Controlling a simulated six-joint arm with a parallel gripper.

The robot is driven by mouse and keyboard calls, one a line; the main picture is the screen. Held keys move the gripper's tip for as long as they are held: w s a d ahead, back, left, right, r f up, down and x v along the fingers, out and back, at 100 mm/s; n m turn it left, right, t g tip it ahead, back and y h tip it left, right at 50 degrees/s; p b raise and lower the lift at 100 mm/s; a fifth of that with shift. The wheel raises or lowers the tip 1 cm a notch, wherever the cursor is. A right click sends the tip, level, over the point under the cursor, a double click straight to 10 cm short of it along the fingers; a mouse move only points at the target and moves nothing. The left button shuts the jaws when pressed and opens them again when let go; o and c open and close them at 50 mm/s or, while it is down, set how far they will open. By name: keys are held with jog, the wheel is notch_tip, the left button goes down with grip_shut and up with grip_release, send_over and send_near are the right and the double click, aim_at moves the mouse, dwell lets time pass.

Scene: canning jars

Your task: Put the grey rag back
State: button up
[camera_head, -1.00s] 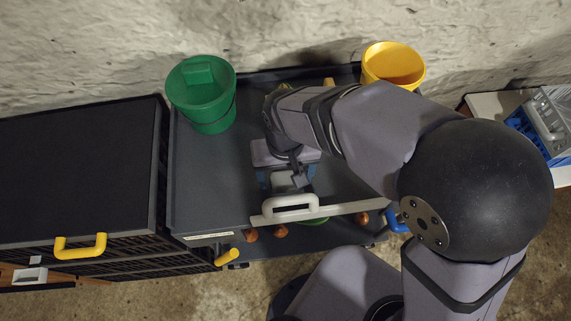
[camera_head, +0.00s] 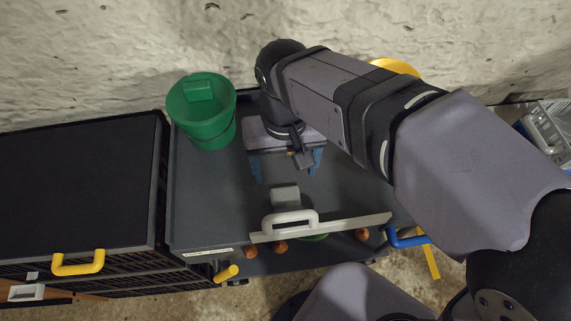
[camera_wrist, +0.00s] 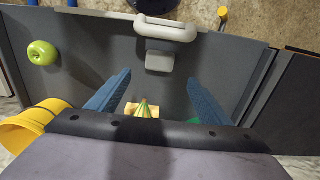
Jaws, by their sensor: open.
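A small grey block-like piece, which looks like the folded grey rag (camera_head: 286,196), lies on the dark cart top (camera_head: 205,205) just behind the white handle (camera_head: 290,222). It also shows in the wrist view (camera_wrist: 159,61), close to the handle. My gripper (camera_head: 287,165) is above the cart, behind the rag, with its blue fingers apart and nothing between them. In the wrist view my gripper (camera_wrist: 159,78) has its fingers spread either side of the rag's line, with the rag beyond the tips. The rag is not touched.
A green bucket (camera_head: 205,125) with a green piece in it stands at the cart's back left. A yellow bucket (camera_wrist: 28,126) stands at the other back corner, mostly hidden by my arm in the head view. A green apple (camera_wrist: 42,52) and a yellow-green item (camera_wrist: 144,109) lie on the cart.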

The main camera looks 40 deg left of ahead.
jog(key=w+d+f+m, duration=0.2)
jog(key=w+d, duration=0.3)
jog(key=d, duration=0.4)
jog(key=w+d+f+m, duration=0.3)
jog(key=w+d, duration=0.3)
jog(key=d, duration=0.3)
jog(key=s+d+f+m, duration=0.1)
jog(key=d+f+m, duration=0.1)
jog(key=d, duration=0.6)
jog(key=s+d+f+m, duration=0.2)
jog(key=d, duration=0.6)
jog(key=shift+s+d+f, duration=0.25)
jog(key=shift+d+f, duration=0.1)
jog(key=shift+f, duration=0.05)
notch_tip(320, 180, up, 7)
jog(key=p, duration=0.7)
